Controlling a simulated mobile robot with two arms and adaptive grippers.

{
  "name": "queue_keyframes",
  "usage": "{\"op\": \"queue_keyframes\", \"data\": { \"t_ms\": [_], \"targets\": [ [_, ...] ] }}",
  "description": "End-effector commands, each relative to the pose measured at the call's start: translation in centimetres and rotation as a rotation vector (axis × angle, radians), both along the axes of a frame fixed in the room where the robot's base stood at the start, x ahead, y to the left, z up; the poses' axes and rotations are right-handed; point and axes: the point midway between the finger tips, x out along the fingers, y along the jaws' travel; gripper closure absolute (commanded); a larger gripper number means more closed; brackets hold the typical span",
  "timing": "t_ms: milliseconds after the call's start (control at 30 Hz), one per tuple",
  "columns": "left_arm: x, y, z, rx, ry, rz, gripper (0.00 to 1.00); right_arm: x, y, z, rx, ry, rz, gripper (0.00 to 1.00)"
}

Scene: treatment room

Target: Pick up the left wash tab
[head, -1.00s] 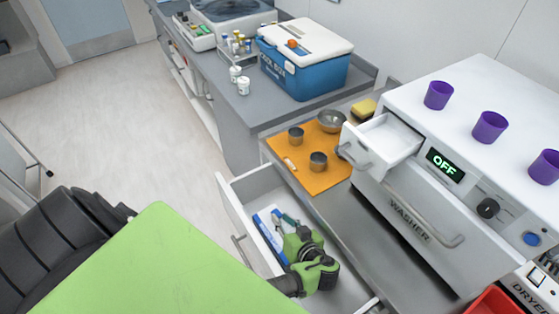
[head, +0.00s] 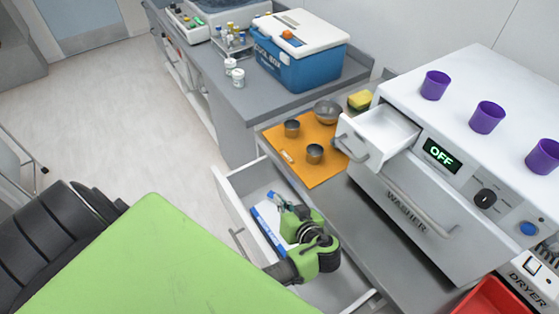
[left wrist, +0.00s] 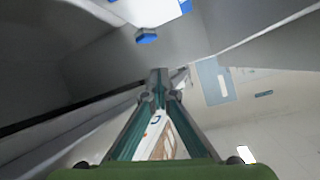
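A small blue tab, seemingly a wash tab, lies in the open drawer (head: 228,198) beside the tips of my left gripper (head: 284,207). In the left wrist view, a blue many-sided tab (left wrist: 147,37) shows just beyond the fingertips, apart from them. A white and blue packet (head: 266,224) lies beside the gripper in the drawer. The left gripper's teal fingers (left wrist: 158,84) converge and look shut, with nothing clearly held. A patterned white patch shows between the fingers, but I cannot tell what it is. My right gripper is out of view.
The washer (head: 408,210) stands right of the drawer with its small tray (head: 385,132) pulled out above it. An orange mat (head: 290,145) holds metal cups. Purple cups (head: 487,117) stand on the washer. A blue cool box (head: 305,70) is on the far counter.

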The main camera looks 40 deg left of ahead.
Motion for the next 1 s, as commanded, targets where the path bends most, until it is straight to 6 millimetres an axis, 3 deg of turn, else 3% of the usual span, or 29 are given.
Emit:
{"op": "queue_keyframes", "data": {
  "t_ms": [500, 700, 1000],
  "targets": [
    [0.1, -0.1, 9.3, -0.004, -0.005, 0.001, 1.0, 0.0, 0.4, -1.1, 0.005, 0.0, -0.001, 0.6],
    [0.0, 0.0, 10.7, -0.001, -0.002, 0.001, 1.0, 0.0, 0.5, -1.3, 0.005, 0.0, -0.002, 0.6],
    [0.0, 0.0, 10.8, 0.0, -0.002, 0.001, 0.99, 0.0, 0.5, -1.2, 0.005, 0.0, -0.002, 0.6]
  ]
}}
